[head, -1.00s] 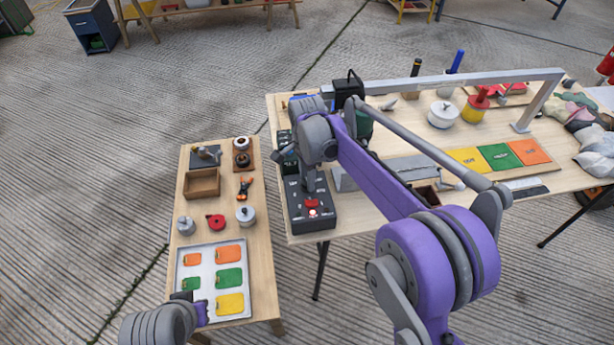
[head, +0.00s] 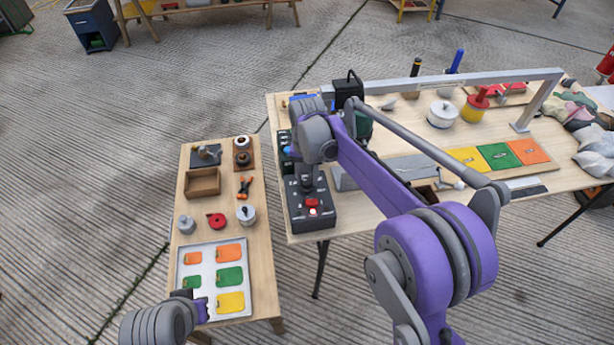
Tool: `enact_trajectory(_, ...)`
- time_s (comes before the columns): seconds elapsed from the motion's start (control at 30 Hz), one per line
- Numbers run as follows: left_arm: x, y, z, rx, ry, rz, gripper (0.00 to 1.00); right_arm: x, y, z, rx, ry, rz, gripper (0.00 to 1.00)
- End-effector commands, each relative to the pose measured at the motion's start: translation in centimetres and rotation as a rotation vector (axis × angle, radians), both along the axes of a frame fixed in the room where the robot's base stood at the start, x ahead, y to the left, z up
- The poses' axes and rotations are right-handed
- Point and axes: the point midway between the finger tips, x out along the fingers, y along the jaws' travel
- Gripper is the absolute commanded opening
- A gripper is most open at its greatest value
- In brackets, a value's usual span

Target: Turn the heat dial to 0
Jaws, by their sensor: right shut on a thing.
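A black control box (head: 325,218) with white markings and a red switch (head: 312,203) stands at the left edge of the large table. My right gripper (head: 307,184) points down onto the top of this box, behind the red switch. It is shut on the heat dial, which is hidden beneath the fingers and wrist. The dial's pointer and the number it stands at cannot be read. My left gripper (head: 198,302) is at the lower left, by the near corner of the small table's tray; its fingers are too small to judge.
The small table (head: 262,285) holds a metal tray (head: 240,251) of coloured patches, a wooden box (head: 203,183), a red tape roll (head: 216,220) and clamps. A metal frame (head: 470,77) spans the large table. Coloured panels (head: 499,156) lie to the right.

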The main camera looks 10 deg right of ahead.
Motion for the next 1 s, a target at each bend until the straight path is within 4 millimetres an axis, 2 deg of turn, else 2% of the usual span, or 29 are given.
enact_trajectory(1.0,0.03,0.00,0.22,0.000,-0.001,0.000,0.00,0.02,-0.01,0.02,0.000,0.000,0.919,0.00)
